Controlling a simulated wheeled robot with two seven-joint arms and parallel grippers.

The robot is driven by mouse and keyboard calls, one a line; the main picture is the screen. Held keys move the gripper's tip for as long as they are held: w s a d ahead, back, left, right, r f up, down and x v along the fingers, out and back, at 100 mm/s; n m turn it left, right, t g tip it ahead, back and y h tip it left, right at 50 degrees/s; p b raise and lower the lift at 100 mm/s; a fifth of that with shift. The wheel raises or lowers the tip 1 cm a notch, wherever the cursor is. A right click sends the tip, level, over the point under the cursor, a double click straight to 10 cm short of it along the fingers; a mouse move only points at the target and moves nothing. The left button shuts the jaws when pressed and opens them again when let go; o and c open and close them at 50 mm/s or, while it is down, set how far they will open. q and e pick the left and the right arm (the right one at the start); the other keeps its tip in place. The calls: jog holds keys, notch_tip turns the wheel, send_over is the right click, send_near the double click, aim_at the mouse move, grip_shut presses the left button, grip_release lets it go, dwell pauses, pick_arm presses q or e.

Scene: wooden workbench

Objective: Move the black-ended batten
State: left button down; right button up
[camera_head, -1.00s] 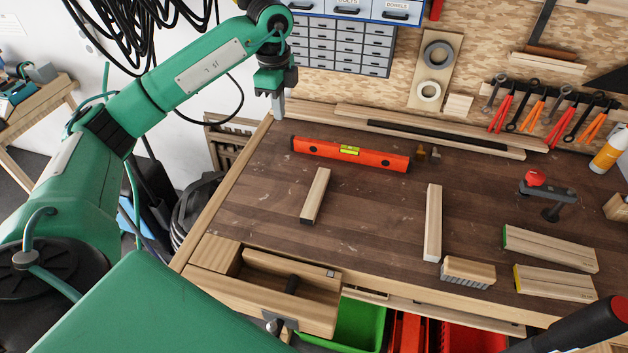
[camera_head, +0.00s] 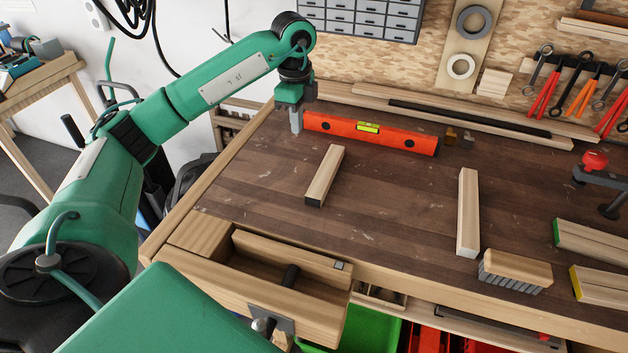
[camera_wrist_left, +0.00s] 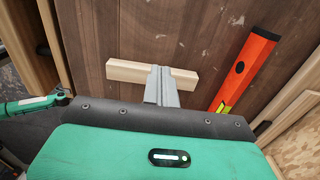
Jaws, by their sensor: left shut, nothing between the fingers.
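The black-ended batten (camera_head: 326,174) is a short pale wooden bar lying flat on the dark bench top. Its black end (camera_head: 314,202) points to the front of the bench. My left gripper (camera_head: 296,127) is shut and empty, beyond the batten and to its left, beside the left end of the orange spirit level. In the left wrist view the shut fingers (camera_wrist_left: 161,72) overlap the middle of the batten (camera_wrist_left: 127,71); its black end does not stand out there. My right gripper is out of view.
The orange spirit level (camera_head: 370,133) lies behind the batten. A plain batten (camera_head: 468,212) and a brush (camera_head: 515,271) lie to the right. An open drawer (camera_head: 285,290) juts out at the front. The bench between the two battens is clear.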

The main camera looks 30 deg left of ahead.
aim_at(313, 174)
pick_arm(q)
notch_tip(313, 174, down, 11)
jog(key=shift+f, duration=0.1)
jog(key=shift+w+d+f+p, duration=0.1)
jog(key=shift+w+d+p, duration=0.15)
jog(key=shift+d, duration=0.75)
jog(key=shift+w+d+f+p, duration=0.1)
jog(key=shift+w+d, duration=0.1)
jog(key=shift+d, duration=0.8)
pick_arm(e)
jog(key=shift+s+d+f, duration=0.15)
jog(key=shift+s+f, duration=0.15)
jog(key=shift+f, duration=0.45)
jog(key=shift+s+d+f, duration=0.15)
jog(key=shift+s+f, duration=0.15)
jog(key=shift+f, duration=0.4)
pick_arm(q)
jog(key=shift+a, duration=0.1)
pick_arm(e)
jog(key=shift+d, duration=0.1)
